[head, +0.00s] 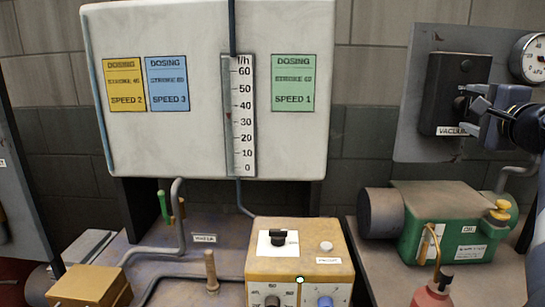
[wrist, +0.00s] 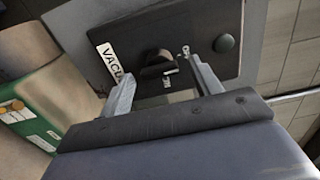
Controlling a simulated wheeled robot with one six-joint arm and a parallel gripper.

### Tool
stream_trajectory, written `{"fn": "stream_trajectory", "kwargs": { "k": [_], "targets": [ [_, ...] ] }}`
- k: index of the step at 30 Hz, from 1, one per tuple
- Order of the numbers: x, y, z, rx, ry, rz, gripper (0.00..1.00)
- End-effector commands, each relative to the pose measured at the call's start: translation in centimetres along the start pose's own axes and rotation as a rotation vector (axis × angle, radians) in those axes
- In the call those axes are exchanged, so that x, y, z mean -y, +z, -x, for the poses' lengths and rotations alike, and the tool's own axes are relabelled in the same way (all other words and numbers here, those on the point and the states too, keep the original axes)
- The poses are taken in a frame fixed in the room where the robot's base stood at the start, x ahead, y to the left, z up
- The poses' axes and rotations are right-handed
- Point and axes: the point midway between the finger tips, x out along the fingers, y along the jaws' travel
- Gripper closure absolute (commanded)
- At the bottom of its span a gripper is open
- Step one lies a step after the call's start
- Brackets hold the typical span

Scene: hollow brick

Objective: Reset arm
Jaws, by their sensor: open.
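My gripper (head: 478,103) is at the right of the head view, in front of a dark box labelled VACUUM (head: 452,95) on a grey panel. In the wrist view my gripper (wrist: 163,84) is open, with its two fingers apart and nothing held between them. A dark knob (wrist: 158,66) on the face of the box (wrist: 200,28) shows between and beyond the fingertips. I cannot tell whether a finger touches the knob or the box. Much of my arm is cut off by the right edge of the head view.
A round gauge (head: 533,58) is right of the box. Below stand a green pump (head: 445,225) and a red bottle (head: 432,292). A yellow control box (head: 300,262) is at centre, under a white dosing board (head: 190,140) with a scale. Open space lies before the board.

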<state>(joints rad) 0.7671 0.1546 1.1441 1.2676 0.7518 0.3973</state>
Motion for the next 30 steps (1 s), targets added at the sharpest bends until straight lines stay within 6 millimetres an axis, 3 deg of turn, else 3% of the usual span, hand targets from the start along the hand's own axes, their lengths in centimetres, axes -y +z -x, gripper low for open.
{"fn": "stream_trajectory", "kwargs": {
  "k": [15, 30],
  "targets": [
    [-0.1, 0.0, 0.8, -0.001, -0.001, 0.011, 0.39],
    [0.0, -0.1, 9.3, -0.004, -0.001, 0.009, 0.39]
  ]
}}
